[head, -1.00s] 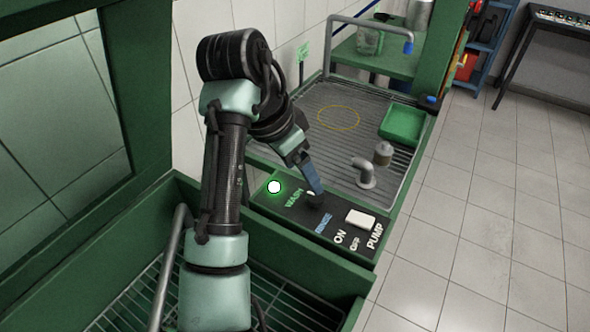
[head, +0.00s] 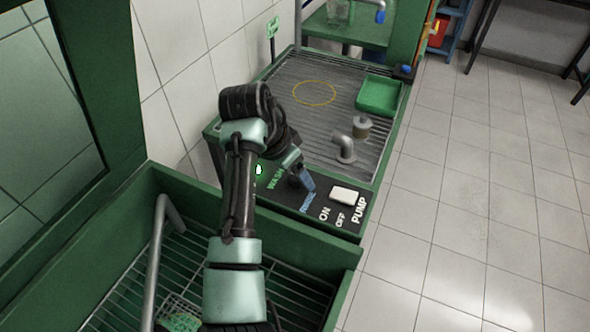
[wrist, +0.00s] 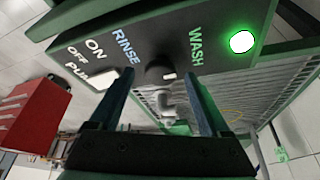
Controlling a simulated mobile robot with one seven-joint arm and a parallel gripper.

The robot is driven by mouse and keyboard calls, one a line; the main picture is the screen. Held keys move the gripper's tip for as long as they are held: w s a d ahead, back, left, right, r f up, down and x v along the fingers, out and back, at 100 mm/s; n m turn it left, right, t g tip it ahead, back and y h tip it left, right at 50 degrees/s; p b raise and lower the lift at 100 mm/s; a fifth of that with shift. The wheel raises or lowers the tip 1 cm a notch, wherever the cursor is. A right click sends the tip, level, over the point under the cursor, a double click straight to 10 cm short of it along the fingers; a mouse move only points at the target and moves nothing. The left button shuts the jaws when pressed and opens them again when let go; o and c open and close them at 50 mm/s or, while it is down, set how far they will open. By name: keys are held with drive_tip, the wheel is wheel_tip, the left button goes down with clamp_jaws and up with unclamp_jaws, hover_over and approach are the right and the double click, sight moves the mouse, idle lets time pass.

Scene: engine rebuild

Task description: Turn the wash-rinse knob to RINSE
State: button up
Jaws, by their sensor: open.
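The wash-rinse knob (wrist: 154,74) is black with a white mark, on the dark control panel (head: 283,207) between the words RINSE and WASH. The mark shows on the WASH side in the wrist view. The green lamp (wrist: 241,41) by WASH is lit. My gripper (wrist: 160,76) is open, its two blue fingers on either side of the knob in the wrist view. I cannot tell whether they touch it. In the head view my gripper (head: 307,184) is at the panel and hides the knob.
A white pump switch (head: 344,195) is right of the knob. Behind the panel is a grated wash deck (head: 290,85) with a bent grey spout (head: 345,150) and a green tray (head: 379,95). A green-walled basin with a grey rail (head: 158,250) is in front.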

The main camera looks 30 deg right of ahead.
drive_tip(key=shift+d+f, duration=0.1)
drive_tip(key=shift+f, duration=0.15)
clamp_jaws()
drive_tip(key=shift+r, duration=0.1)
